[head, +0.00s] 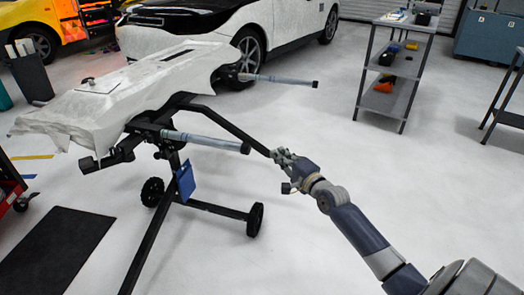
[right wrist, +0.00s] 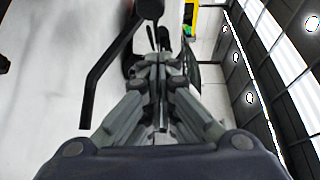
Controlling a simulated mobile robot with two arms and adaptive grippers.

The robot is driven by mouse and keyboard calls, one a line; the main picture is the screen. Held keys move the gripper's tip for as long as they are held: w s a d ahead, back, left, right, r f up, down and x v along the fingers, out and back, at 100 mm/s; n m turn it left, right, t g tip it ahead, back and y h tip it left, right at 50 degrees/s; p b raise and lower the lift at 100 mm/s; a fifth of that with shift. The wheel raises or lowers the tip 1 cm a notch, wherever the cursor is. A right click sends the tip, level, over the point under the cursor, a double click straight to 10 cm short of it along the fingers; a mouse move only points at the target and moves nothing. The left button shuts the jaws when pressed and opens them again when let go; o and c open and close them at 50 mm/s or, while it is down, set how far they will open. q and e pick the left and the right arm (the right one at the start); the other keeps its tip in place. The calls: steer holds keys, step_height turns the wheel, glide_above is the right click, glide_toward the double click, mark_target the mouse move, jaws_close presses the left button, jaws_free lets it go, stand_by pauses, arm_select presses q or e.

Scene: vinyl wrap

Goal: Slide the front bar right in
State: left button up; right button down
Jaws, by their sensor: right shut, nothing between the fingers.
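The front bar (head: 205,141) is a grey tube that sticks out to the right from the black stand (head: 215,208) in the head view. It ends in a black cap (head: 245,147). A similar rear bar (head: 275,79) sticks out farther back. My right gripper (head: 276,155) shows just right of and slightly below the front bar's cap, with a visible gap between them. Its fingers are together and empty; they also show in the right wrist view (right wrist: 160,75). My left gripper is not in view.
A white-covered panel (head: 110,95) lies on the stand. A blue tag (head: 185,180) hangs below the front bar. A wheel (head: 255,219) stands on the floor below. A shelf cart (head: 385,98) and a white car (head: 285,22) are behind. The floor at right is clear.

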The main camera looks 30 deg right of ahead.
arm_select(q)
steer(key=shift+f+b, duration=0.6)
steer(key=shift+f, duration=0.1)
arm_select(e)
steer(key=w+a, duration=0.2)
steer(key=w, duration=0.5)
steer(key=shift+a+f, duration=0.25)
